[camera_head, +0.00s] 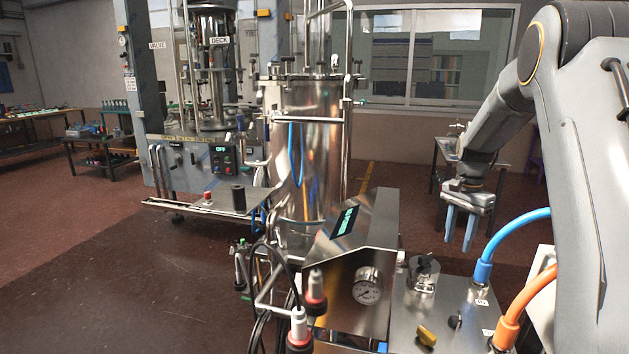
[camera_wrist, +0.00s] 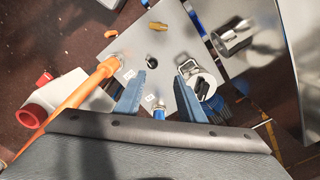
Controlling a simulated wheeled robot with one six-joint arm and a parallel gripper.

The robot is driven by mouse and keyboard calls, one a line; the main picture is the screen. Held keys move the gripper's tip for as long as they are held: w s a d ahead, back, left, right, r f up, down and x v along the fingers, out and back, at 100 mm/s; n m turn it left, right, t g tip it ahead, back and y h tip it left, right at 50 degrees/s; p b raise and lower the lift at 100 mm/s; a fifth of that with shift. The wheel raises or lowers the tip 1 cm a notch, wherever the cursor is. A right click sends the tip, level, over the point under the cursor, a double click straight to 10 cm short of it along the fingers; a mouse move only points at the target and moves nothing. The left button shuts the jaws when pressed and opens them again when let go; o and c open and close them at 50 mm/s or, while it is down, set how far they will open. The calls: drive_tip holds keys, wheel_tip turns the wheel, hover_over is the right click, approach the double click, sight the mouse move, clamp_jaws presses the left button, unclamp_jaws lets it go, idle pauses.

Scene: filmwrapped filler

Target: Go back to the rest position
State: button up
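My gripper (camera_head: 459,246) hangs at the end of my arm on the right of the head view, with its two blue fingers pointing down. The fingers are spread apart with nothing between them. In the wrist view my gripper (camera_wrist: 160,88) also shows open and empty, above a steel panel (camera_wrist: 172,55). In the head view the fingers appear beyond the far side of that panel (camera_head: 400,316), near a small clamped metal fitting (camera_head: 423,272). I cannot tell their exact height above it.
A blue hose (camera_head: 508,237) and an orange hose (camera_head: 527,303) rise from the panel beside my arm. A dark table (camera_head: 440,165) stands behind. Open floor (camera_head: 120,260) lies at left.

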drive_tip(key=s+a+f+n+b, duration=0.3)
drive_tip(key=s+a, duration=0.3)
drive_tip(key=s, duration=0.3)
drive_tip(key=s+a+f+n+b, duration=0.3)
drive_tip(key=s+a+f+n, duration=0.2)
drive_tip(key=s, duration=0.5)
drive_tip(key=s+a+f+n+b, duration=0.3)
drive_tip(key=s+a+f+n, duration=0.1)
drive_tip(key=s+a, duration=0.5)
drive_tip(key=shift+s+f+b, duration=0.2)
drive_tip(key=shift+s+b, duration=0.15)
drive_tip(key=shift+s, duration=0.35)
